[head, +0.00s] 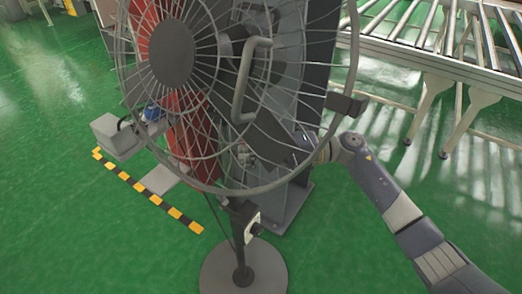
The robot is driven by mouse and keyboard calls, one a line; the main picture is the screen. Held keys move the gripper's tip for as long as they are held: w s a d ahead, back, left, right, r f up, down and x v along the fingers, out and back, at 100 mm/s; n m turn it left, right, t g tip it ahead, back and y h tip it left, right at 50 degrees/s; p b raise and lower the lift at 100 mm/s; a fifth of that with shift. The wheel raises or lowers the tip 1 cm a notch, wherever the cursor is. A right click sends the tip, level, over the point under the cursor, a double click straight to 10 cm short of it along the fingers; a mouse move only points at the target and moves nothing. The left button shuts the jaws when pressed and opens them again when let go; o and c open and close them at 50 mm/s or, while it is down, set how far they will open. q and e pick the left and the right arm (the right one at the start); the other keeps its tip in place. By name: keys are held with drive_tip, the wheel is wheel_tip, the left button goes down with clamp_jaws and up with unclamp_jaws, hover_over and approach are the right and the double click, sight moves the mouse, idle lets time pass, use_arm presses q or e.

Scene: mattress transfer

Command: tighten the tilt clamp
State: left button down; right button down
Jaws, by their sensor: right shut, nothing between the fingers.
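A large pedestal fan (172,52) with a round wire cage fills the upper middle of the head view. A grey loop handle (243,85) stands out at its middle. A dark block (345,104) sits at the right rim of the cage; I cannot tell whether this is the tilt clamp. The pole runs down to a round grey base (243,275). My right arm comes in from the lower right. Its gripper (303,140) is at the cage's lower right, shut and empty, partly hidden by wires. I cannot tell whether it touches the fan. My left gripper is out of view.
A roller conveyor (440,62) on pale legs stands at the upper right. Behind the fan is a dark grey machine frame (316,50). A yellow-black floor strip (150,193) and a grey box (116,135) are at the left. Green floor is clear at lower left.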

drive_tip(key=shift+w+d+f+n+h+b, duration=0.1)
drive_tip(key=shift+w+d+n+h+b, duration=0.1)
drive_tip(key=shift+w+n+h+b, duration=0.15)
idle(0.5)
drive_tip(key=w+d+r+n+t+h+b, duration=0.4)
drive_tip(key=w+r+n+t+h+b, duration=0.1)
drive_tip(key=w+n+h, duration=0.1)
drive_tip(key=shift+w+d+r+n+t+h, duration=0.15)
drive_tip(key=shift+w+d+n+t+h, duration=0.2)
drive_tip(key=shift+n+h, duration=0.65)
idle(0.4)
drive_tip(key=shift+r, duration=0.25)
idle(0.3)
